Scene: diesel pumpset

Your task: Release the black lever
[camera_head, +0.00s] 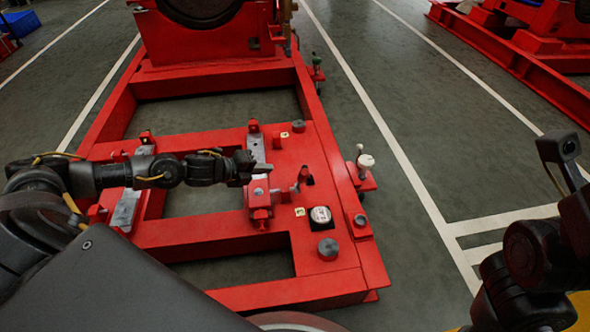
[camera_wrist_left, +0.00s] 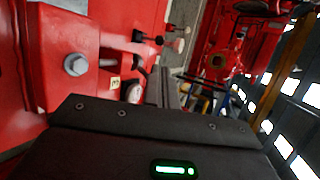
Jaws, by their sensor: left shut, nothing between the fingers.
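My left gripper (camera_head: 262,168) is shut and empty. It points right, low over the red frame, beside a short red upright lever-like piece (camera_head: 303,175) that stands by a dark slot. Its closed dark fingers (camera_wrist_left: 168,88) also show in the left wrist view. A dark knob on a thin rod (camera_wrist_left: 138,36) sticks out beyond the fingers there; I cannot tell whether it is the black lever. No lever is clearly black in the head view. The gripper appears apart from the upright piece.
The red pump frame (camera_head: 332,282) carries a round white-faced gauge (camera_head: 320,215) and grey bolts (camera_head: 328,249). A white-knobbed valve (camera_head: 365,160) sits at its right side. My right arm (camera_head: 540,250) is at the right edge.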

